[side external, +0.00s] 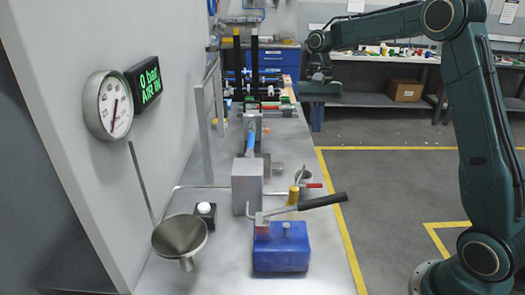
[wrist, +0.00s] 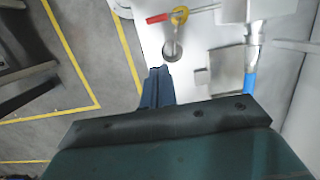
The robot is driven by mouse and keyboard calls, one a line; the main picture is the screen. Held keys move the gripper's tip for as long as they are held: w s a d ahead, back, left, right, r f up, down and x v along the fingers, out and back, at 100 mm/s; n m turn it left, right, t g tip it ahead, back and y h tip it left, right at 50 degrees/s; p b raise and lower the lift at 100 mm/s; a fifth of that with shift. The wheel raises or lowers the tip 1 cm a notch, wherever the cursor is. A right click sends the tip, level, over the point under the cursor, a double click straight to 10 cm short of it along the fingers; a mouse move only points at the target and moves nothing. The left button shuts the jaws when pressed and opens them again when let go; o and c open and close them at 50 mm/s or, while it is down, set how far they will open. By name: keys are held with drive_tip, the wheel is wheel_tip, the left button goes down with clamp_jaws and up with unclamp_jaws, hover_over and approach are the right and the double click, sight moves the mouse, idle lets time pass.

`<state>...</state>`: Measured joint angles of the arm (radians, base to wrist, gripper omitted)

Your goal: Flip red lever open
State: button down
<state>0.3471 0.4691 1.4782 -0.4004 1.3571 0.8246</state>
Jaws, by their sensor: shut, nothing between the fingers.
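The red lever (side external: 313,185) is a short handle sticking out to the right from a brass-yellow valve body (side external: 294,195), on the bench behind the blue block. In the wrist view the red lever (wrist: 158,18) lies near the top edge, pointing left from the yellow valve piece (wrist: 180,15). My gripper (wrist: 160,72) shows there with its dark fingers together, below the lever and apart from it. In the side view my gripper (side external: 318,88) hangs in the air far behind and above the lever.
A blue block (side external: 282,255) with a black-handled pump lever (side external: 322,201) stands in front of the valve. A grey box (side external: 247,182) is left of it, and a metal funnel (side external: 180,237) is further left. The floor right of the bench is clear.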

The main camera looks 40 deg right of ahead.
drive_tip(key=shift+f, duration=0.15)
approach(309, 186)
drive_tip(key=d+f, duration=0.3)
drive_tip(key=f, duration=0.2)
drive_tip(key=shift+s+a+f, duration=0.45)
drive_tip(key=shift+a+f, duration=0.25)
drive_tip(key=shift+f, duration=0.1)
